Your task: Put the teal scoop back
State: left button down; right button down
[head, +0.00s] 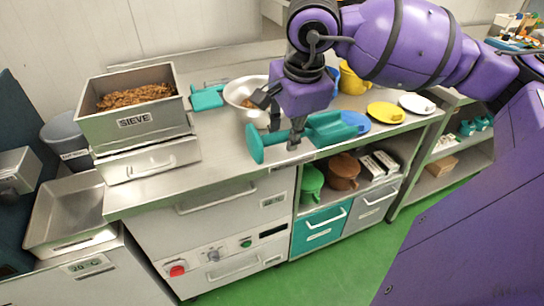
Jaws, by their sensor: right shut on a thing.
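The teal scoop (330,131) is in my right gripper (294,142), near the front edge of the steel counter (225,150). The gripper is shut on the scoop's handle part. The scoop lies roughly level, with its wide end to the right and a flat teal end piece to the left. I cannot tell whether it touches the counter. A second teal piece (207,97) lies further back, left of a metal bowl (236,91); its exact shape is unclear. My left gripper is not in view.
A box marked SIEVE (135,122), filled with brown pieces, stands at the left. Blue (357,121), yellow (386,112) and white (416,103) discs lie right of the scoop. A yellow jug (352,82) stands behind. Green (311,180) and brown (342,172) vessels sit on the shelf below.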

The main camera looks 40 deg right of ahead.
jog(key=w+f, duration=0.3)
jog(key=w, duration=0.1)
jog(key=w+d+f, duration=0.1)
jog(key=w+f, duration=0.2)
jog(key=w, duration=0.1)
jog(key=w+f+p, duration=0.1)
jog(key=w+f, duration=0.1)
jog(key=w, duration=0.3)
jog(key=shift+d+f, duration=0.2)
jog(key=shift+f, duration=0.2)
jog(key=shift+w+f, duration=0.35)
jog(key=shift+x, duration=1.75)
jog(key=shift+s+f, duration=0.15)
jog(key=shift+f, duration=0.15)
jog(key=c, duration=1.6)
grip_release()
